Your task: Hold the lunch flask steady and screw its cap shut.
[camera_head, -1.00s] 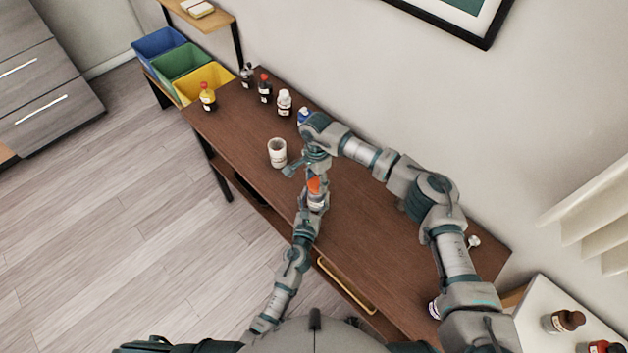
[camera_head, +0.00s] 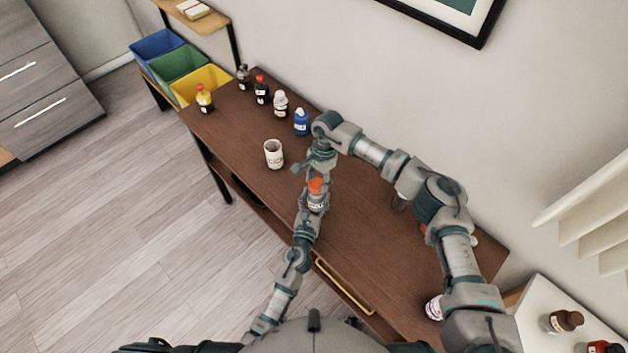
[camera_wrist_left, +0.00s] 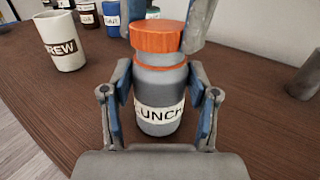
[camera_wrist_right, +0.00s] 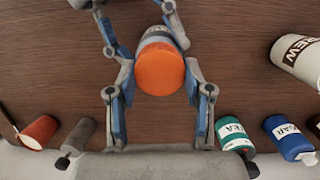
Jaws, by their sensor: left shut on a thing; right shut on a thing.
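The lunch flask (camera_wrist_left: 158,82) is grey with an orange band and a white label, and stands upright on the brown table. My left gripper (camera_wrist_left: 158,90) is shut on its body from the near side; it also shows in the head view (camera_head: 313,212). The orange cap (camera_wrist_left: 158,38) sits on top of the flask and shows in the head view (camera_head: 316,186) and the right wrist view (camera_wrist_right: 160,68). My right gripper (camera_wrist_right: 160,80) is shut on the cap, its fingers on either side. How tightly the cap is threaded cannot be told.
A white mug (camera_head: 273,154) stands left of the flask. Coloured bins (camera_head: 203,84) are beyond the table's far end.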

